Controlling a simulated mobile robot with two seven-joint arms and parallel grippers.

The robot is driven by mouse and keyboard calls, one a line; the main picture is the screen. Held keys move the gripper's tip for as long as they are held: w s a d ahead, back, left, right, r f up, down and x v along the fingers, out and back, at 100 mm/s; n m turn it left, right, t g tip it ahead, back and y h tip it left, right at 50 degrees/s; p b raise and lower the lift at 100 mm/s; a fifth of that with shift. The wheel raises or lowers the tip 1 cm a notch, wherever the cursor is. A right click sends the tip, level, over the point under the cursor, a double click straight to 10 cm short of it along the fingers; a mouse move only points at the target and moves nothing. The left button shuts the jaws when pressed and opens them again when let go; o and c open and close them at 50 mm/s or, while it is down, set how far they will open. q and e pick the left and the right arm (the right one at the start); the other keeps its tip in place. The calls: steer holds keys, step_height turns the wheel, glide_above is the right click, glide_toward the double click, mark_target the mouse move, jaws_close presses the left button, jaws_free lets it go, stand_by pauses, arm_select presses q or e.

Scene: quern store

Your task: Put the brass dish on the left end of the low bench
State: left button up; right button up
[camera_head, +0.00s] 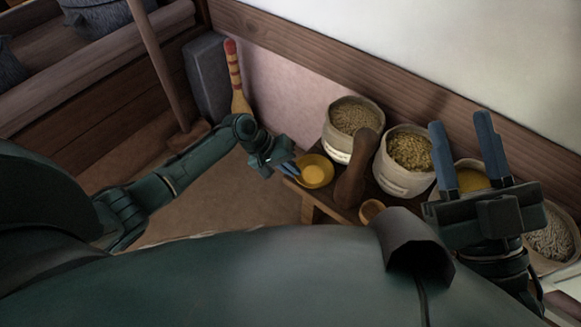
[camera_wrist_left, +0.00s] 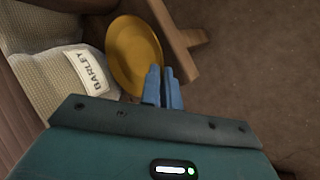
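The brass dish (camera_head: 316,170) is a round, shallow yellow dish at the left end of the low bench (camera_head: 309,208). It also shows in the left wrist view (camera_wrist_left: 132,52), overlapping the bench end. My left gripper (camera_head: 294,168) is at the dish's left rim. In the left wrist view its blue fingers (camera_wrist_left: 162,72) are close together, with the rim edge appearing to run between them. I cannot tell whether the dish rests on the bench or hangs just above it. My right gripper (camera_head: 461,120) is open and empty, with its fingers wide apart.
Grain sacks (camera_head: 409,151) line the bench against the wall; one is labelled BARLEY (camera_wrist_left: 87,70). A dark wooden club-like piece (camera_head: 353,172) stands right of the dish, near a small wooden cup (camera_head: 372,210). A striped-handle brush (camera_head: 235,80) and grey block (camera_head: 206,75) stand behind. Floor left is clear.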

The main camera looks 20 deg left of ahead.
arm_select(q)
steer(key=o, duration=0.4)
steer(key=shift+o, duration=0.2)
